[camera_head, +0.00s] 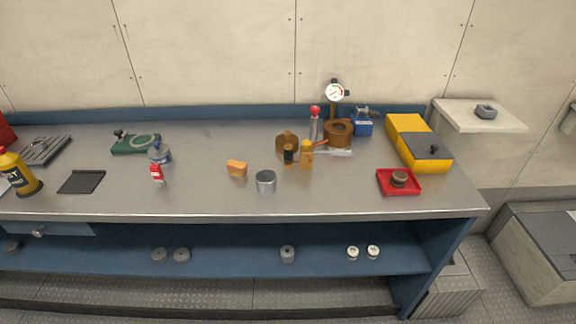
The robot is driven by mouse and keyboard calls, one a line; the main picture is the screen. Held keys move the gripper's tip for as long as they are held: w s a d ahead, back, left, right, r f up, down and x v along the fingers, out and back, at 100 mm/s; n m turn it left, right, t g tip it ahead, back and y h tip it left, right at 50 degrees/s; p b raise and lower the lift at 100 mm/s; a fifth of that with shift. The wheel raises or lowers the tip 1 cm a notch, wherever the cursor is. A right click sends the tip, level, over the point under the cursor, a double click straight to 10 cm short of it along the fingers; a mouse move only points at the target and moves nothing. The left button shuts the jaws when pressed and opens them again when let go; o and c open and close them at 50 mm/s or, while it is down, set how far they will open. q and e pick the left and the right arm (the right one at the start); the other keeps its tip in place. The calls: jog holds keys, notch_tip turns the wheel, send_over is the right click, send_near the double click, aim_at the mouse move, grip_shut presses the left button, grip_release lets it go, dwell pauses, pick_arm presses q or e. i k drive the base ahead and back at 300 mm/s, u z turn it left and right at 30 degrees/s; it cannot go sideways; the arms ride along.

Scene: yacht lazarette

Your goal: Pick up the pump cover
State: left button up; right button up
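I cannot tell for certain which thing is the pump cover. A brown round body with an opening (338,132) stands at the back right of the workbench, by a dial gauge (335,92). A smaller bronze piece (286,142) sits to its left. A small grey block-like part (485,111) rests on the wall shelf at the right. Neither of my grippers is in view.
The steel workbench (220,200) also holds a metal cup (265,181), an orange sponge-like block (237,168), small bottles, a yellow case (408,130) and a green fixture (135,143). Its front strip is mostly clear. Several small round parts stand on the blue lower shelf (220,250).

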aim_at(287, 138)
jog(key=z, duration=0.1)
jog(key=k, duration=0.45)
jog(key=u, duration=0.9)
jog(key=i, duration=1.25)
jog(key=z, duration=0.95)
